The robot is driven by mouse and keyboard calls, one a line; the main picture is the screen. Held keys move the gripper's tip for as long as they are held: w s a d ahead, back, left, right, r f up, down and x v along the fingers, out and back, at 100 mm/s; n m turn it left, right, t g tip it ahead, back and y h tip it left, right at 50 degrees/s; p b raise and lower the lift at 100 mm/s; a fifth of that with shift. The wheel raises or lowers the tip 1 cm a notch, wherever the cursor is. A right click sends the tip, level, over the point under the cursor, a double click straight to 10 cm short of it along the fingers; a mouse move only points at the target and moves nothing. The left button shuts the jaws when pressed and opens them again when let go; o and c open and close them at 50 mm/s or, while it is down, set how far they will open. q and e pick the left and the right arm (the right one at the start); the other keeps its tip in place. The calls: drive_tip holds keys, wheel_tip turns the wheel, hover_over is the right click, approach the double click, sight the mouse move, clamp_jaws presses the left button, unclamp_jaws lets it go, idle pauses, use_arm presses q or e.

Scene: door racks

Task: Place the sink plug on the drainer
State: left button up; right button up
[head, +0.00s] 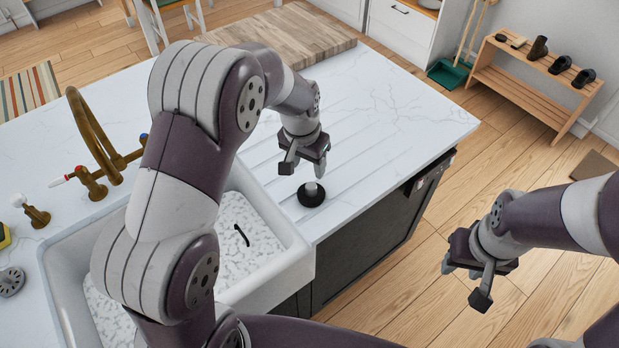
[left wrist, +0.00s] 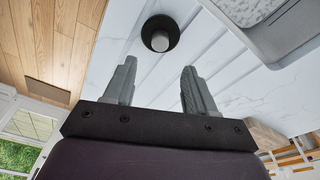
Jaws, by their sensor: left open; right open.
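The sink plug (head: 311,195) is a black disc with a grey knob on top. It stands upright on the grooved white drainer (head: 352,132), to the right of the sink. It also shows in the left wrist view (left wrist: 160,34), beyond my fingertips. My left gripper (head: 303,165) is open and empty just above the plug, apart from it as far as I can tell. Its two fingers show spread in the left wrist view (left wrist: 157,82). My right gripper (head: 468,284) is open and empty over the wooden floor, right of the counter.
The white sink (head: 292,262) lies left of the drainer, partly hidden by my left arm. A brass tap (head: 92,130) stands behind it. A wooden board (head: 300,32) lies at the counter's back. A low wooden shoe rack (head: 515,88) stands at the right. The drainer's right side is clear.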

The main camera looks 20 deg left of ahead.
use_arm(q)
drive_tip(key=s+a+r+n, duration=0.1)
drive_tip(key=s+a, duration=0.1)
drive_tip(key=s, duration=0.6)
drive_tip(key=s+a+r+n, duration=0.1)
drive_tip(key=s, duration=0.8)
drive_tip(key=shift+s+a+n, duration=0.25)
drive_tip(key=shift+a+n, duration=0.15)
